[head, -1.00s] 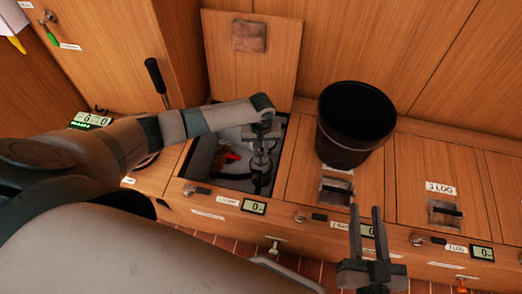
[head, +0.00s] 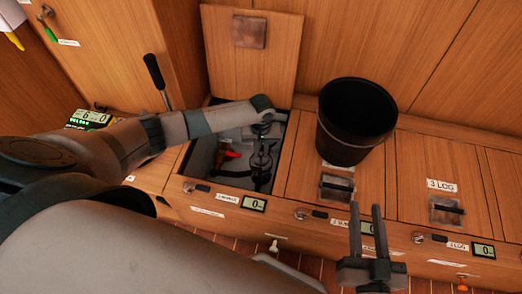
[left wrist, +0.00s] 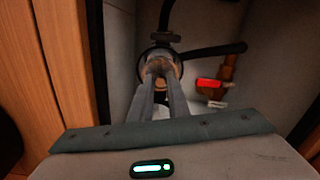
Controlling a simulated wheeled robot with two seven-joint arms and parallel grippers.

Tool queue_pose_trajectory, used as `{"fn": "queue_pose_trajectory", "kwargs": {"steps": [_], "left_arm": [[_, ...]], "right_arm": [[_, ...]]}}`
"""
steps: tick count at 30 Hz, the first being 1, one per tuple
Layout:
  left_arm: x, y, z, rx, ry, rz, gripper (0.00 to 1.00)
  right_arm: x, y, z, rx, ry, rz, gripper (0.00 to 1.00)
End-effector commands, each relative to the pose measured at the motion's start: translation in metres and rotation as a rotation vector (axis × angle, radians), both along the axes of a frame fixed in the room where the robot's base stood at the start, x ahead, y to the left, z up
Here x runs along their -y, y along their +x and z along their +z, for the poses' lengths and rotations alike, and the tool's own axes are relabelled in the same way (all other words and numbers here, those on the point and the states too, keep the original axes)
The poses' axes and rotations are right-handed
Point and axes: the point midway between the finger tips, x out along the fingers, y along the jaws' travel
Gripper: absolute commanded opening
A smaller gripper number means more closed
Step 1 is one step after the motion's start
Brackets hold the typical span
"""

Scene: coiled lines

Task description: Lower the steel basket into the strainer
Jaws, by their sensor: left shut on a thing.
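My left gripper (head: 262,152) reaches down into the open compartment, and in the left wrist view its fingers (left wrist: 160,72) come together at the strainer (left wrist: 140,66). The strainer shows as a round, dark-rimmed body with hoses. The fingers are shut on the steel basket, which is mostly hidden by them. The basket's lower part is hidden, so I cannot tell how deep it sits. My right gripper (head: 367,232) is open and empty, its two fingers apart, in front of the lockers.
The raised wooden lid (head: 250,70) stands behind the compartment. A black bucket (head: 355,120) stands on the closed lid to the right. A red-handled valve (left wrist: 208,82) and a black hose (left wrist: 215,49) lie close beside the strainer. Compartment walls are close on the left.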

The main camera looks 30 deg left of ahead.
Motion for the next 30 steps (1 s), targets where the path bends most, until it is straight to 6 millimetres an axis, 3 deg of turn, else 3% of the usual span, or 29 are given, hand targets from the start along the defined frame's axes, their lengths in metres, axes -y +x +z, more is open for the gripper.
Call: {"fn": "queue_pose_trajectory", "kwargs": {"steps": [30], "left_arm": [[0.000,0.000,-0.022,0.000,-0.001,0.000,0.00]], "right_arm": [[0.000,0.000,-0.009,0.000,0.000,0.000,0.31]]}}
